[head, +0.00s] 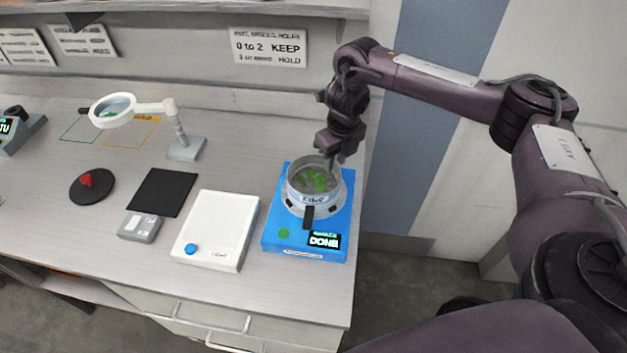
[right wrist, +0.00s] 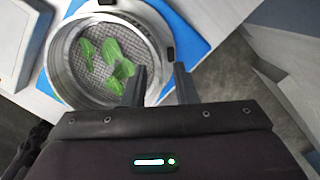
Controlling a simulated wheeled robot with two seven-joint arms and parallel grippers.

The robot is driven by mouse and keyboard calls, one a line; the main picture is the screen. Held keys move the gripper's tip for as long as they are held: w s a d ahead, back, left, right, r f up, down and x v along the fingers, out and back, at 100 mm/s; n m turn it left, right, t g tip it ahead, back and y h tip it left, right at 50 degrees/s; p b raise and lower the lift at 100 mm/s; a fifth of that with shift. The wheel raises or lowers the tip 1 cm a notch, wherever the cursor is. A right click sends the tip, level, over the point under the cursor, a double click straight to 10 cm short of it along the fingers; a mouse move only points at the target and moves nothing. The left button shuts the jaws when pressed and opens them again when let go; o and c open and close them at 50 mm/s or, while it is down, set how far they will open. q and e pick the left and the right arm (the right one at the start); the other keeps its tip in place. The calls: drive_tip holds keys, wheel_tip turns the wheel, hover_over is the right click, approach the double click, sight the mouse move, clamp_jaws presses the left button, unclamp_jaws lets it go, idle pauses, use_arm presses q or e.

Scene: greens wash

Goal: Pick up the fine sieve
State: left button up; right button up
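The fine sieve (head: 315,198) is a round metal pan with a pale band of unclear lettering and a dark tab at its front. It sits upright on a blue machine (head: 275,243) whose display reads DONE. Green leaves (head: 316,181) lie on its mesh, which shows clearly in the right wrist view (right wrist: 83,60). My right gripper (head: 331,176) is at the sieve's back right rim, pointing down. In the right wrist view its fingers (right wrist: 160,75) are apart, one over the inside of the sieve and one outside the wall. Contact with the rim is unclear. My left gripper is not seen.
Left of the blue machine are a white scale-like box (head: 222,225), a black mat (head: 162,192), a small grey box (head: 139,227) and a black disc with a red knob (head: 91,187). A magnifier lamp (head: 186,148) stands behind. The bench ends just right of the machine.

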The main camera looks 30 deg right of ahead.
drive_tip(key=shift+w+f, duration=0.15)
drive_tip(key=shift+f, duration=0.7)
clamp_jaws()
drive_tip(key=shift+r, duration=0.1)
